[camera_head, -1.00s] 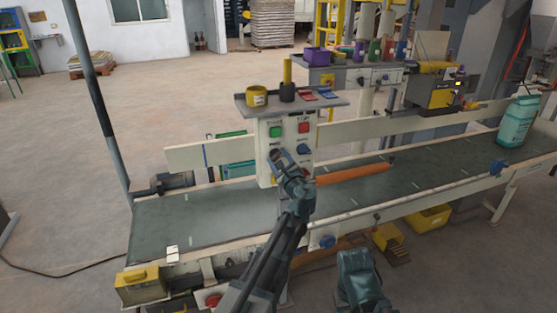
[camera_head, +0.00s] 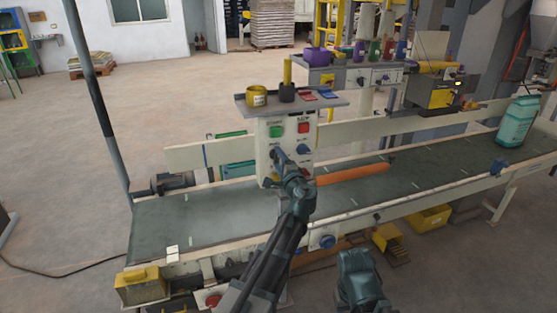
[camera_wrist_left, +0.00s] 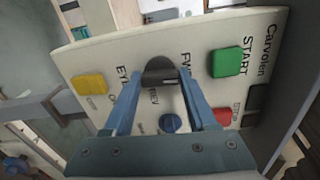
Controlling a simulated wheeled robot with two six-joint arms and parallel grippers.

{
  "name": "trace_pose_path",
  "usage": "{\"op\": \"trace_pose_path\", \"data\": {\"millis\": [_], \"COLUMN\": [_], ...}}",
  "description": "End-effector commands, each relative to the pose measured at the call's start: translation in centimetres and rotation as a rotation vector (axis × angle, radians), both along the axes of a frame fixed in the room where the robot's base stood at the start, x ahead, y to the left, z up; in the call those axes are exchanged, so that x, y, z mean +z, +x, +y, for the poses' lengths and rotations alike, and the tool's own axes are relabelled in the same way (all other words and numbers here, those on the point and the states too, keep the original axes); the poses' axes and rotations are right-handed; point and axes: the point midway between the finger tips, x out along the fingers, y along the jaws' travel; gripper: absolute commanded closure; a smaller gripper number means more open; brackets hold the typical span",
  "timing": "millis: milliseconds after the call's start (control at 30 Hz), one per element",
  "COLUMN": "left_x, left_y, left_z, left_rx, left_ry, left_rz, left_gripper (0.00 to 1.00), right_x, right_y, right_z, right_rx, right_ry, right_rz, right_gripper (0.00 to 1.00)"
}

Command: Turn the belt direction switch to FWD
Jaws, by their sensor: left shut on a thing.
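The belt direction switch is a dark knob (camera_wrist_left: 160,70) on a cream control panel (camera_head: 262,158), with FWD and REV lettering beside it in the left wrist view. My left gripper (camera_wrist_left: 162,76) is shut on this knob, one blue finger on each side. In the head view my left gripper (camera_head: 278,154) reaches the panel below the green START button (camera_head: 276,132). The fingers partly hide the FWD lettering, and I cannot tell for certain which label the knob points to.
Close to the knob on the panel are a red button (camera_head: 303,128), a blue knob (camera_wrist_left: 170,123) and a yellow button (camera_wrist_left: 90,84). A shelf (camera_head: 328,105) with small items juts out above. The conveyor belt (camera_head: 230,208) runs below, with a teal container (camera_head: 515,122) at its right.

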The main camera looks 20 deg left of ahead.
Motion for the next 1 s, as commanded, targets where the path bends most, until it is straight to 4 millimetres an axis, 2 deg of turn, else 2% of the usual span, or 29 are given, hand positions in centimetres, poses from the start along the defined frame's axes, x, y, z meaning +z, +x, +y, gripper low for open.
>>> {"op": "trace_pose_path", "data": {"millis": [300, 800, 833, 967, 1000], "left_x": [-0.06, -0.08, -0.08, -0.06, -0.05], "left_y": [-0.09, -0.12, -0.12, -0.09, -0.08], "left_z": [0.03, 0.03, 0.04, 0.03, 0.03], "left_rx": [0.001, 0.001, 0.001, 0.001, 0.001], "left_ry": [-0.077, -0.091, -0.091, -0.090, -0.089], "left_rz": [-0.050, -0.059, -0.059, -0.058, -0.058], "left_gripper": [0.98, 0.98, 0.39, 0.16, 0.12], "right_x": [-0.03, -0.03, -0.03, -0.03, -0.03], "right_y": [0.00, 0.00, 0.00, 0.00, 0.00], "right_z": [0.00, 0.00, 0.00, 0.00, 0.00], "right_rx": [0.000, 0.000, 0.000, 0.000, 0.000], "right_ry": [0.000, 0.000, 0.000, 0.000, 0.000], "right_rz": [0.000, 0.000, 0.000, 0.000, 0.000], "right_gripper": [0.50, 0.50, 0.50, 0.50, 0.50]}}
